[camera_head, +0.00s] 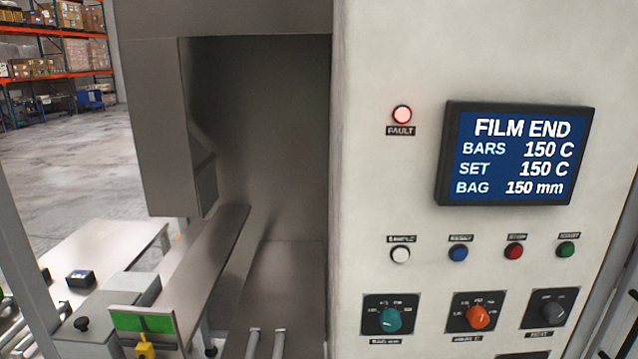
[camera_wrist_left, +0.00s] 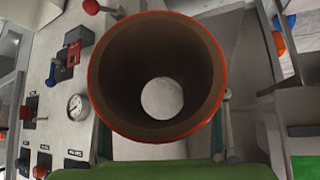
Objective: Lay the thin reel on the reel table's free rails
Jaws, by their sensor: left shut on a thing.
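In the left wrist view a hollow brown tube with a red-orange rim (camera_wrist_left: 222,70) fills the middle, seen end-on, with a pale round patch showing through its bore. I take it for the reel's core. My left gripper (camera_wrist_left: 167,132) is shut on it, with narrow finger parts at both sides of its lower half. A green surface (camera_wrist_left: 185,171) lies below it; I cannot tell whether it belongs to the reel. In the head view two short pale rails (camera_head: 266,343) show at the bottom; I cannot tell whether they are the reel table's. My right gripper is in neither view.
A cabinet (camera_head: 372,60) with a screen (camera_head: 515,155) reading FILM END, a lit red fault lamp (camera_head: 402,114) and knobs fills the right. A grey metal bay (camera_head: 285,130) stands beside it. A bench (camera_head: 125,235) stands at lower left, with open floor (camera_head: 70,160) beyond.

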